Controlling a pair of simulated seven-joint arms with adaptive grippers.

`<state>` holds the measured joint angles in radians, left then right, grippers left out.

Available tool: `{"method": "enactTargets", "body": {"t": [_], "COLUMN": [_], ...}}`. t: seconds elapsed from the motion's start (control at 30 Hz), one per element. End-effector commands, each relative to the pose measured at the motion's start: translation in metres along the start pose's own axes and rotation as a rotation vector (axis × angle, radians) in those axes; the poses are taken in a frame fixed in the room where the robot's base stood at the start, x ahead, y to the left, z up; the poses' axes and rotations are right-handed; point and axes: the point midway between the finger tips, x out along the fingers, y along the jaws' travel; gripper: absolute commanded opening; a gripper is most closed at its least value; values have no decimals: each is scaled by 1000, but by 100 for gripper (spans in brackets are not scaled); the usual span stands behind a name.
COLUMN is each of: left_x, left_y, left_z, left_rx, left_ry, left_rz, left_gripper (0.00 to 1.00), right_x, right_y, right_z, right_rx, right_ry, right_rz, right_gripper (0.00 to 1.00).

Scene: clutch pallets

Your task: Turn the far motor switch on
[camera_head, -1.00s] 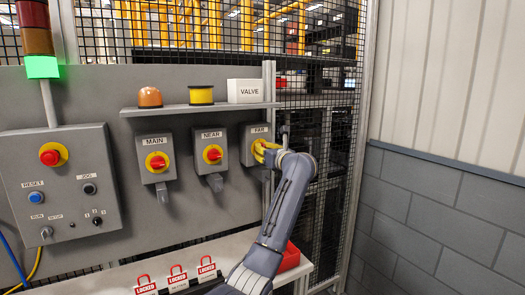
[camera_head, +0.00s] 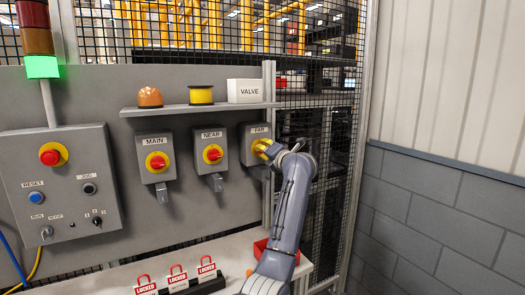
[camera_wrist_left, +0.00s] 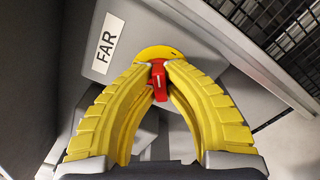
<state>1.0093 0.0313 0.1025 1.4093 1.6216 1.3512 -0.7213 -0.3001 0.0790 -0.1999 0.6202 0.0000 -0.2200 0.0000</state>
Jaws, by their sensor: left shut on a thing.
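The far motor switch is a grey box (camera_head: 249,133) labelled FAR, rightmost in a row of three on the grey panel. In the left wrist view its label (camera_wrist_left: 109,44) is tilted steeply, with a yellow disc (camera_wrist_left: 150,53) and red handle (camera_wrist_left: 159,83) beside it. My left gripper (camera_head: 261,148) is at the front of this switch. In the wrist view its yellow fingers (camera_wrist_left: 159,72) are shut around the red handle, one on each side. In the head view the gripper covers the handle, so its angle is hard to read there. My right gripper is not in view.
The NEAR switch (camera_head: 213,155) and MAIN switch (camera_head: 157,163) sit to the left. A shelf (camera_head: 215,107) above holds a VALVE box (camera_head: 245,91). Wire mesh fencing is close on the right.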

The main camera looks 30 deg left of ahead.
Motion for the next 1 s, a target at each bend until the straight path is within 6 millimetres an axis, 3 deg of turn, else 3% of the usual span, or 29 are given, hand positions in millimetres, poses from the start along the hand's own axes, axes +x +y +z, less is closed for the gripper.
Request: {"method": "enactTargets", "body": {"t": [0.5,1.0], "left_x": [0,-1], "left_y": [2,2], "left_z": [2,2], "left_rx": [436,626], "left_ry": [-2,-3], "left_rz": [4,5], "left_gripper": [0,0], "right_x": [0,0], "right_y": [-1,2], "right_z": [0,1], "right_rx": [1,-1], "right_ry": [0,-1], "right_rz": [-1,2], "right_gripper": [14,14]}}
